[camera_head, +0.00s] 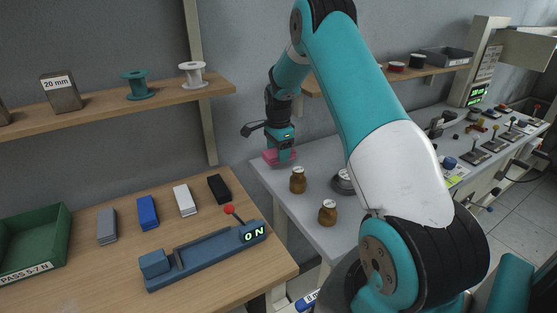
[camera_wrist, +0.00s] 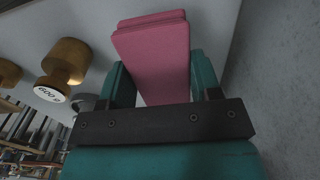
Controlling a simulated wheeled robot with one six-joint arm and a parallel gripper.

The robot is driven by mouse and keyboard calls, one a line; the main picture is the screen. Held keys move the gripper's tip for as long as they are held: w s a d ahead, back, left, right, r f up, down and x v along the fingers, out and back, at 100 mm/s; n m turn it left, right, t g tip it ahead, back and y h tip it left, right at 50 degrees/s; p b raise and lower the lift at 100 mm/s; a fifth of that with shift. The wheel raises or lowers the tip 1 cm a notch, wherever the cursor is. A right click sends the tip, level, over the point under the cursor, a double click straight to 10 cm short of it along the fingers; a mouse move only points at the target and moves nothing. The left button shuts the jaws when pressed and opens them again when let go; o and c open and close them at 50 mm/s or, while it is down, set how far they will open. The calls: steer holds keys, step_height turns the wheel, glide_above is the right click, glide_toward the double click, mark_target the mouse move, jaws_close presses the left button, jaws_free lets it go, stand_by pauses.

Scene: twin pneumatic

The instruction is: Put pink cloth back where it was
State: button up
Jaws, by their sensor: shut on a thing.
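The pink cloth (camera_head: 277,157) is a folded pink block at the far left corner of the grey table (camera_head: 322,223). My gripper (camera_head: 281,150) points down over that corner and is shut on the cloth. In the wrist view the pink cloth (camera_wrist: 155,52) sits between the two teal fingers of my gripper (camera_wrist: 162,85) and extends past their tips. Whether the cloth touches the table top or is held just above it, I cannot tell.
A wooden bench (camera_head: 85,235) with several coloured blocks is at left. A grey wall stands behind.

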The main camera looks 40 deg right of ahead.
steer(key=shift+f, duration=1.95)
steer(key=o, duration=0.9)
step_height(320, 180, up, 12)
steer(key=shift+b, duration=0.65)
